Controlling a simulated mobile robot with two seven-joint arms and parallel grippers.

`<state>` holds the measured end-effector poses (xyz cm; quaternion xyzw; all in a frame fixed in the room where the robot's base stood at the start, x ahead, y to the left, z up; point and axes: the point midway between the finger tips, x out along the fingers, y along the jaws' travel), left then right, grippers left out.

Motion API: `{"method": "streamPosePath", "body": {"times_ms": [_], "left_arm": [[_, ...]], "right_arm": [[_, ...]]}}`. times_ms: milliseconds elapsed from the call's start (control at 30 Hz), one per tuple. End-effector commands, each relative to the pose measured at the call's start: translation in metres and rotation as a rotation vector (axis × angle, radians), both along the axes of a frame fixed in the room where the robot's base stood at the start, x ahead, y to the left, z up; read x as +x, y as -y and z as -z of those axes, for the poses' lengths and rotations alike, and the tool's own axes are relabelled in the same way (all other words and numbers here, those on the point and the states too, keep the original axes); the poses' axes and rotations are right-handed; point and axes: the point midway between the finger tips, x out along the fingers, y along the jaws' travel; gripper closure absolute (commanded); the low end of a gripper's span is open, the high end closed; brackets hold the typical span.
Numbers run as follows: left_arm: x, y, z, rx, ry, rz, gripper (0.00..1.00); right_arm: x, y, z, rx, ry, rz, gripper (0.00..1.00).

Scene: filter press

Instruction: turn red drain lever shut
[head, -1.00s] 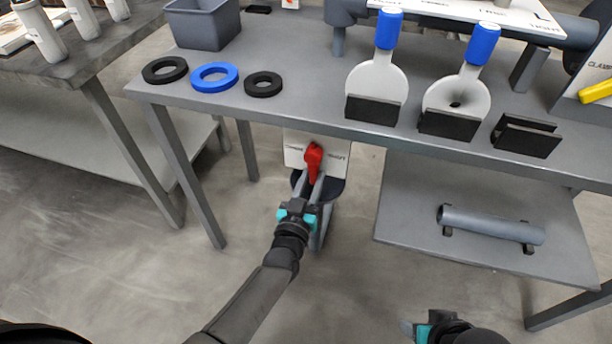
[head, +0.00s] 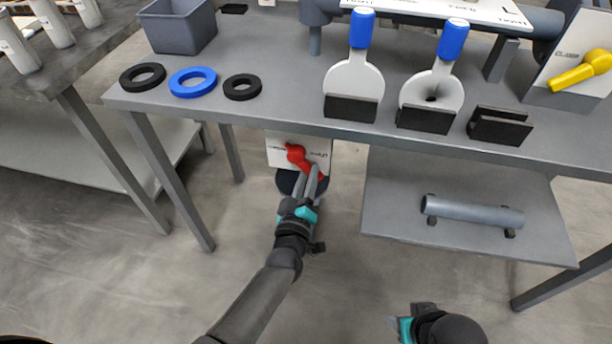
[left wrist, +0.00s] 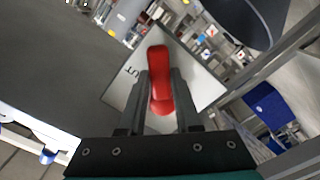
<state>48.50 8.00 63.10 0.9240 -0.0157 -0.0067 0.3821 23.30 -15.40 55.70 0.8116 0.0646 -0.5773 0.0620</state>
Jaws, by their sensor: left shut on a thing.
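The red drain lever (head: 298,156) is mounted on a white labelled plate (head: 283,150) below the front edge of the bench. In the head view it slants down to the right from its hub. My left gripper (head: 313,180) is shut on its lower end. In the left wrist view the red lever (left wrist: 160,80) lies between the two dark fingers (left wrist: 160,98), and part of the lettering shows on the plate beside it. My right gripper (head: 404,326) is low at the bottom of the head view, away from the lever; its fingers are too unclear to read.
The bench (head: 290,100) holds two black rings, a blue ring (head: 192,82), a grey bin (head: 180,28) and two blue-handled white paddles (head: 352,75). A yellow lever (head: 580,72) is at right. A lower shelf (head: 400,215) carries a grey tube (head: 472,213). Floor before the bench is clear.

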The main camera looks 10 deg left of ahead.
Motion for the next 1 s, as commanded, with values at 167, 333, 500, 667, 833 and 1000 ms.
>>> {"method": "streamPosePath", "body": {"times_ms": [167,333,500,667,833,1000], "left_arm": [[-0.0003,0.0015,-0.0008,-0.020,-0.001,0.001,1.00],[-0.0002,0.0016,-0.0009,-0.023,-0.001,0.001,1.00],[-0.0001,0.0016,-0.0011,-0.023,-0.001,0.001,1.00],[0.0000,0.0014,-0.0010,-0.020,0.000,0.001,0.50],[0.0000,0.0009,-0.0008,-0.018,0.000,0.001,0.38],[-0.0001,0.0006,-0.0008,-0.017,-0.001,0.000,0.38]], "right_arm": [[0.0006,-0.0001,-0.0002,0.000,0.002,-0.001,0.50],[0.0009,-0.0001,-0.0002,0.000,0.003,-0.001,0.50],[0.0010,0.0000,-0.0002,0.000,0.003,-0.001,0.50],[0.0010,0.0001,-0.0002,0.000,0.003,0.000,0.50],[0.0011,0.0003,-0.0003,0.000,0.003,0.000,0.50],[0.0012,0.0005,-0.0004,0.000,0.003,0.000,0.50]]}}
